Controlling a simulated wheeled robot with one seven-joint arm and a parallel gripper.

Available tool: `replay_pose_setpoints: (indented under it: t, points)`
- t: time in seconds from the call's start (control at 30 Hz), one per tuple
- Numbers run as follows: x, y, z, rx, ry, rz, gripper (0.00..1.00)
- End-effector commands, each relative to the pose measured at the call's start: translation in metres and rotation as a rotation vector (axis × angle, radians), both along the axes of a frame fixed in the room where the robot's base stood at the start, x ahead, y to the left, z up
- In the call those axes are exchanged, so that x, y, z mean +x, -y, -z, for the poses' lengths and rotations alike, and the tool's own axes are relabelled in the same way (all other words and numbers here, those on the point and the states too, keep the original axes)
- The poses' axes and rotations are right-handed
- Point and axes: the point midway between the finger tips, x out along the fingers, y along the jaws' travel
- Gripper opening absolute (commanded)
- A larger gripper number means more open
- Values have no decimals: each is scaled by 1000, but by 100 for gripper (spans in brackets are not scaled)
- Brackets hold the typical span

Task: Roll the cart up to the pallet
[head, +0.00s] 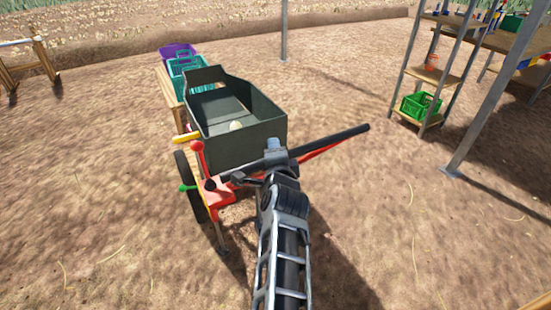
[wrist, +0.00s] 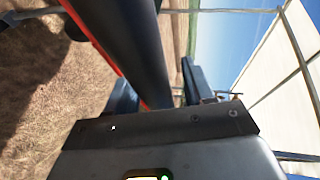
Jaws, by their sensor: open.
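The cart (head: 262,137) has a dark green open bin on a red frame, with a black wheel on the left. Its dark handle bar (head: 335,138) runs across its near side and crosses the wrist view (wrist: 125,40). My gripper (head: 275,150) is at the bar, left of its middle. In the wrist view, its two fingers stand apart with the bar between them; whether either touches the bar I cannot tell. I cannot make out a pallet for sure; a wooden stand or pallet (head: 166,88) with crates is partly hidden behind the cart.
A teal crate (head: 185,66) and a purple crate (head: 178,50) are behind the cart. A shelf rack (head: 432,75) with a green crate (head: 418,104) and a metal post (head: 490,100) stand right. A wooden frame (head: 42,58) is far left. Open dirt lies left and right.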

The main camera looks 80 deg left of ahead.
Motion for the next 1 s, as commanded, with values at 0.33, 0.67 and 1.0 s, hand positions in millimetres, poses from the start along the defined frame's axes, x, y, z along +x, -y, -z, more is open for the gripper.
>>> replay_pose_setpoints:
  t: [0.33,0.67,1.0]
  points:
    - [-7,41,-10,0,-1,0,52]
    - [-12,69,-17,-1,-1,0,52]
    - [-13,71,-18,-1,0,-1,52]
